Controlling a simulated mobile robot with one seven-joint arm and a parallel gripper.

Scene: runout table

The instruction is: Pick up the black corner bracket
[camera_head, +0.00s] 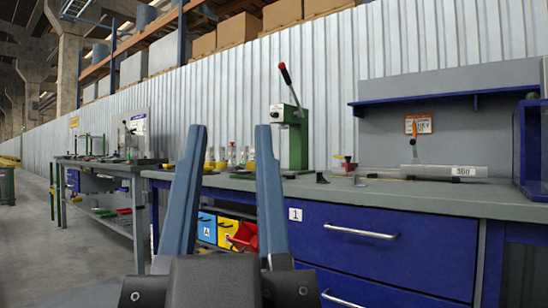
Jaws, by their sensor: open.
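A small black piece (322,178) on the grey bench top (400,188) looks like the corner bracket. It sits just right of a green hand press, near the bench's front edge.
The green press (293,130) with its red-knobbed lever stands behind the bench edge. A grey tool labelled 500 (450,171) lies to the right. Several bottles (232,155) stand behind my fingers. Blue drawers (380,240) and colored bins (230,228) are below the top. A second bench (110,160) stands left.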

